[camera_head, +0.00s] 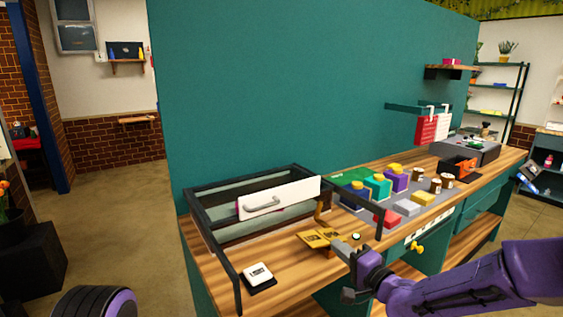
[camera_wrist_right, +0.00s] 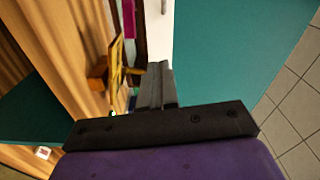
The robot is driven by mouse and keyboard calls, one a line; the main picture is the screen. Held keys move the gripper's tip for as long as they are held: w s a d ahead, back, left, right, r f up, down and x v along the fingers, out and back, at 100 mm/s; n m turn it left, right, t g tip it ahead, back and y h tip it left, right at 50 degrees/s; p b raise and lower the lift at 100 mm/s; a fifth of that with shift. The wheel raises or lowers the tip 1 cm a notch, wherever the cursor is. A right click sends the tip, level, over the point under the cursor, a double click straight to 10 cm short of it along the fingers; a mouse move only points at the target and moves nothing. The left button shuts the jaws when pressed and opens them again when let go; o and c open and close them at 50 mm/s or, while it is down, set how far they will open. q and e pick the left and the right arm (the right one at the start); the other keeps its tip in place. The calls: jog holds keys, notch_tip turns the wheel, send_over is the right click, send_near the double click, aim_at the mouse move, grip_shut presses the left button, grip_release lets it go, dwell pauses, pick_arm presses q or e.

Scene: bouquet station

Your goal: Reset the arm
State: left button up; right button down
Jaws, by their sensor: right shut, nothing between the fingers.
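My right arm, purple, comes in from the right in the head view, and its gripper (camera_head: 345,250) is over the front edge of the wooden counter (camera_head: 290,262). Its grey fingers are together with nothing between them, and they also show in the right wrist view (camera_wrist_right: 154,85). The fingertips are close to a yellow piece (camera_head: 320,238) at the counter's front; I cannot tell whether they touch it. My left gripper is not in view.
A black frame (camera_head: 237,268) with a white handled panel (camera_head: 280,197) stands on the counter's left. Coloured blocks (camera_head: 397,180) sit behind the right gripper. A white switch box (camera_head: 259,274) lies at the front left. Floor at left is open around a black box (camera_head: 35,262).

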jog(key=s+d+f+n+g+h+b, duration=0.1)
jog(key=s+d+f+g+h, duration=0.15)
jog(key=s+f, duration=0.4)
jog(key=s+d+f+g+h, duration=0.1)
jog(key=s+d+f+h, duration=0.2)
jog(key=f, duration=0.7)
jog(key=s+d+f+n+g+h+b, duration=0.1)
jog(key=s+d+f+g+h, duration=0.15)
jog(key=s+f, duration=0.45)
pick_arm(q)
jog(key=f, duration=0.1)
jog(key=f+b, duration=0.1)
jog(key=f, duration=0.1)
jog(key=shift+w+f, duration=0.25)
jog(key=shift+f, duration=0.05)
pick_arm(e)
jog(key=s+d+f+g+h, duration=0.1)
jog(key=s+d+f+g, duration=0.1)
jog(key=s+f, duration=0.3)
jog(key=s+d+f+g+h, duration=0.2)
jog(key=s+f, duration=0.3)
jog(key=s, duration=0.6)
jog(key=s+d+f+n+g+h, duration=0.1)
jog(key=s+d+f+g, duration=0.1)
jog(key=s+f, duration=0.3)
jog(key=s+d, duration=0.1)
jog(key=s, duration=0.2)
jog(key=shift+s+d+f, duration=0.2)
jog(key=shift+s+d, duration=0.05)
jog(key=shift+s, duration=0.05)
